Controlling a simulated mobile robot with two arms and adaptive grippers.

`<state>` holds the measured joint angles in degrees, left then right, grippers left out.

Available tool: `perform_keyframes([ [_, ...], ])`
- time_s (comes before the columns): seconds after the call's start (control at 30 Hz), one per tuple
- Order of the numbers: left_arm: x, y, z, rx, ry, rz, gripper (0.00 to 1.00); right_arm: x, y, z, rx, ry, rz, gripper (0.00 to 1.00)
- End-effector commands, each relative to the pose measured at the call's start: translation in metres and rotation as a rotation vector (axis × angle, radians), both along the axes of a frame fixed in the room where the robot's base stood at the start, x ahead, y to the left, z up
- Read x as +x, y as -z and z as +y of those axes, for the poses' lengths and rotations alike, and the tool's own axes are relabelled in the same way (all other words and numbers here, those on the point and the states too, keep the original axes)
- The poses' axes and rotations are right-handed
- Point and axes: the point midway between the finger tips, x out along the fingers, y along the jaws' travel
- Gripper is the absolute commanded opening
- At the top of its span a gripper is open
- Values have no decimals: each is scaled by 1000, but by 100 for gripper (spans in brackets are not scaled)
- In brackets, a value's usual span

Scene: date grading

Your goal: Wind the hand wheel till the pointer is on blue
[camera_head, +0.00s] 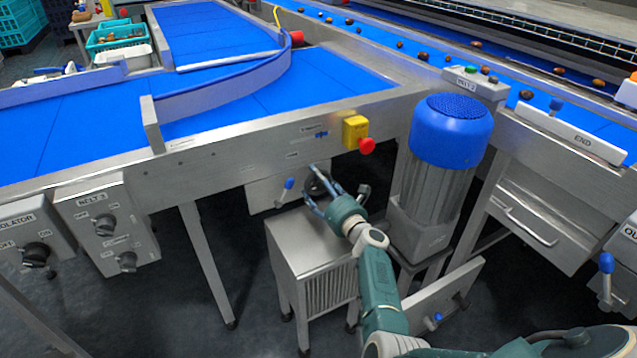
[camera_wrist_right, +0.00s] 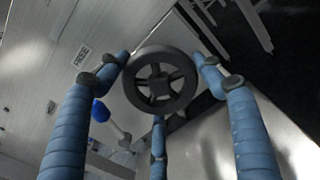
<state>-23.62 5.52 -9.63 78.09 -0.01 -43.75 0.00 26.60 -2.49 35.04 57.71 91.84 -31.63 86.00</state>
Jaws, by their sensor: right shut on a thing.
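The dark hand wheel (camera_head: 316,184) is on the front of the machine below the belt frame. In the right wrist view the spoked wheel (camera_wrist_right: 158,82) faces me. My right gripper (camera_head: 326,193) is shut on the wheel. In the right wrist view its blue fingers (camera_wrist_right: 165,88) are spread around the rim, one on each side and one below. A small blue mark (camera_head: 321,134) shows on the frame above the wheel; it is too small to tell whether a pointer is on it. My left gripper is not in view.
A blue-knobbed lever (camera_head: 289,184) is just left of the wheel, and another dark lever (camera_head: 364,189) is to its right. A yellow box with a red button (camera_head: 366,146) is above. A blue-topped motor (camera_head: 452,130) stands to the right. A steel cabinet (camera_head: 305,245) is below.

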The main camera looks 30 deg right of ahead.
Motion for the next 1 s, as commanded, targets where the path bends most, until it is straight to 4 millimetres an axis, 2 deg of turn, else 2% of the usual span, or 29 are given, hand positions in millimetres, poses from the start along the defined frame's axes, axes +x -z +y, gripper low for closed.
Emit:
perform_keyframes([
  [0.03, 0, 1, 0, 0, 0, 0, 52, -5, 16, 2, 5, -1, 24, 41],
  [0.27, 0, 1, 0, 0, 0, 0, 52, -5, 16, 4, 4, -3, 23, 41],
  [0.3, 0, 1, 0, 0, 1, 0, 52, -5, 16, 4, 4, -4, 24, 71],
  [0.4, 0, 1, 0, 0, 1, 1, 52, -4, 15, 4, 3, -4, 23, 87],
  [0.87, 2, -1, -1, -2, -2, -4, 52, -3, 8, 2, 2, -4, 12, 87],
  [1.0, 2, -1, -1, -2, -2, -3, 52, -12, 9, 2, 1, -3, 12, 87],
])
